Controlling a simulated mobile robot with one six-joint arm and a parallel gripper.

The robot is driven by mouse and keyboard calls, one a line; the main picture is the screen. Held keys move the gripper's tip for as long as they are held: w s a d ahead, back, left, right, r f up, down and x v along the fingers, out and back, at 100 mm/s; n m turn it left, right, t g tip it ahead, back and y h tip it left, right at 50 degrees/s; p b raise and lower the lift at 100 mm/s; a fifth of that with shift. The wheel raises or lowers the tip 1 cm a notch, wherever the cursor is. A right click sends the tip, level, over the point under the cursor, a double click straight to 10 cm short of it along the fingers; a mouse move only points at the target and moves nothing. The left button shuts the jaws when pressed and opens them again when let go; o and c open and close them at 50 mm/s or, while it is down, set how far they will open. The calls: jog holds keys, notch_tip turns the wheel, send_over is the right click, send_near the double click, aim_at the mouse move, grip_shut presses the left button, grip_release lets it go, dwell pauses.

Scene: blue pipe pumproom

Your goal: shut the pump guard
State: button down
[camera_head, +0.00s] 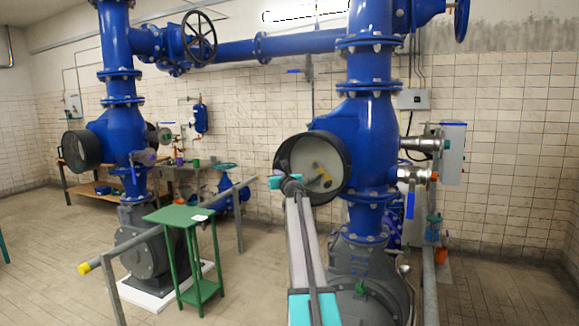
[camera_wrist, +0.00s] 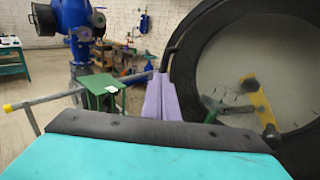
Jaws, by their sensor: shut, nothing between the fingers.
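The pump guard, a round black rim with a pale, see-through-looking face, is on the blue pump body right of centre in the head view (camera_head: 338,150). In the wrist view its thick black rim (camera_wrist: 185,80) fills the right side, with a dark curved handle (camera_wrist: 175,45) on its left edge. A yellow lever (camera_wrist: 260,100) shows through or on the face. How far the guard stands open I cannot tell. My gripper (camera_wrist: 163,80) is shut and empty, its purple fingers just left of the rim, close to the handle's lower end; contact is unclear. In the head view my gripper (camera_head: 284,183) overlaps the guard's lower left.
A grey rail with a yellow end (camera_head: 84,268) and a green table (camera_head: 178,214) stand left of my arm. A second blue pump (camera_head: 128,140) with a similar black ring stands further left. Grey posts and pipework stand at right. Open floor lies at far left.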

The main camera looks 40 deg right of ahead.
jog(key=shift+w+d, duration=0.1)
jog(key=shift+w, duration=0.2)
jog(key=d, duration=0.1)
jog(key=w+d, duration=0.1)
jog(key=w, duration=0.1)
jog(key=shift+w+d+r, duration=0.15)
jog(key=shift+d+r, duration=0.1)
jog(key=shift+d, duration=0.15)
dwell(0.3)
jog(key=shift+a+p, duration=0.1)
jog(key=shift+p, duration=0.2)
